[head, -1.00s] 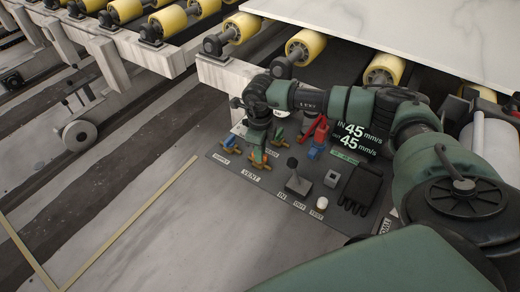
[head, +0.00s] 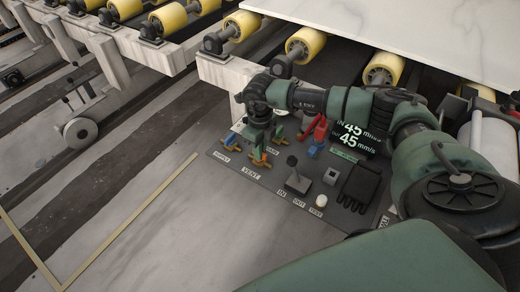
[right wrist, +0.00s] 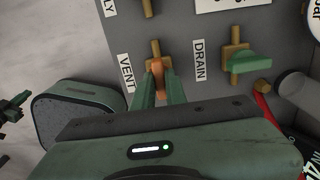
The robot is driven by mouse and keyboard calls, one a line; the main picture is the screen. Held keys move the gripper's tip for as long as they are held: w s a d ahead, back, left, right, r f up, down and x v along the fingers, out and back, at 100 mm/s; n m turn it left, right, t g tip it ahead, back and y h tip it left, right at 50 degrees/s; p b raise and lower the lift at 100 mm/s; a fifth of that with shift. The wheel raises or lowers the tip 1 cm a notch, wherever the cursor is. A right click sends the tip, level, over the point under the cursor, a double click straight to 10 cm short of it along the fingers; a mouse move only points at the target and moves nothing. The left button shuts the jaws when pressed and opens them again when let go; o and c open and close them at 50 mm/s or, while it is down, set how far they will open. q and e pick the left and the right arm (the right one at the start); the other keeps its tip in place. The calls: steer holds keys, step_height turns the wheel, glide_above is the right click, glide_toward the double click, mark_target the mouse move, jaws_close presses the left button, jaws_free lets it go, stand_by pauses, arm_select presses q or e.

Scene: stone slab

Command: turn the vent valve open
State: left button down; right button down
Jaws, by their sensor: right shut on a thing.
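The vent valve (right wrist: 158,76) has an orange handle on a brass body, beside the VENT label. In the right wrist view its handle lies roughly in line with the brass body. My right gripper (right wrist: 160,88) has its two green fingers closed on either side of this handle. In the head view the right gripper (head: 258,148) reaches down onto the vent valve, hiding part of it. My left gripper is not in view.
The drain valve (right wrist: 252,62), with a green handle set crosswise, sits close on the right. The blue-handled supply valve (head: 229,138) is on the left. A black lever (head: 296,176), red-handled part (head: 319,128) and black glove (head: 359,187) share the panel (head: 262,188).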

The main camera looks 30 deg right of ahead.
steer(key=c, duration=1.4)
jaws_free()
steer(key=shift+c, duration=0.2)
steer(key=shift+r, duration=0.1)
